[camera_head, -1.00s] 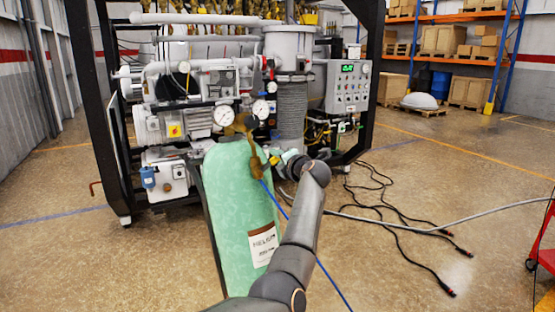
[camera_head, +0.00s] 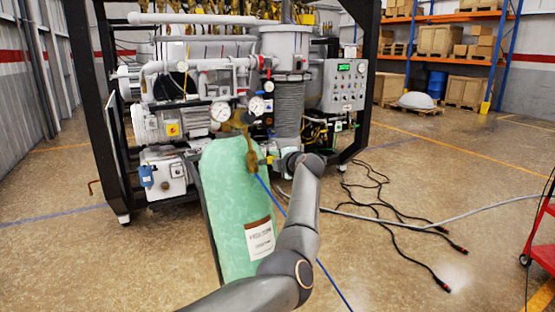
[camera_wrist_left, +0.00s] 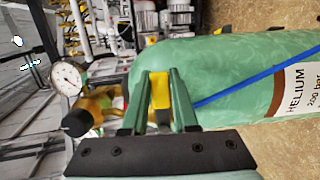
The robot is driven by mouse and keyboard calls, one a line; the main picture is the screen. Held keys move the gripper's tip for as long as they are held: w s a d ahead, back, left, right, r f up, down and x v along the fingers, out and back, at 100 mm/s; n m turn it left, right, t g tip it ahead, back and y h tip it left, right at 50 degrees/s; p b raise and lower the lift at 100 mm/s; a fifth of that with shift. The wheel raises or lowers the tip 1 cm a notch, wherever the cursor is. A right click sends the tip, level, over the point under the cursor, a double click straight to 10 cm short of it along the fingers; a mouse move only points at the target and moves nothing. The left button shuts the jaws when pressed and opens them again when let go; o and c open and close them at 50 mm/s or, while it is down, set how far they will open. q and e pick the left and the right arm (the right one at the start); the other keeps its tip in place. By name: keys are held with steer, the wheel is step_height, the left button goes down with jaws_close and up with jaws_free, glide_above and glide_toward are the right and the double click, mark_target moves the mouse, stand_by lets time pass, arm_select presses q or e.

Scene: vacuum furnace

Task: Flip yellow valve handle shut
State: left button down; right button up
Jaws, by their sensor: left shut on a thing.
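The green helium cylinder (camera_head: 235,190) stands in front of the furnace rig, with a brass valve and regulator (camera_head: 250,150) and round gauges on top. The yellow valve handle (camera_wrist_left: 160,90) sits between the two green fingers of my left gripper (camera_wrist_left: 159,84) in the left wrist view. The fingers are shut on it from both sides. In the head view my left gripper (camera_head: 268,160) is at the right side of the valve, small and partly hidden by its wrist. The blue hose (camera_head: 279,205) runs down from the regulator. My right gripper is not in view.
The furnace rig (camera_head: 290,105) with its black frame stands close behind the cylinder. Black cables (camera_head: 385,205) and a grey hose lie on the floor to the right. A red cart (camera_head: 542,240) is at the right edge. The floor at left is clear.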

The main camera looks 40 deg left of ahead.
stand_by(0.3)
arm_select(q)
steer(key=c, duration=0.7)
jaws_free()
steer(key=shift+b+v, duration=0.95)
steer(key=shift+v, duration=5.35)
steer(key=shift+f, duration=0.15)
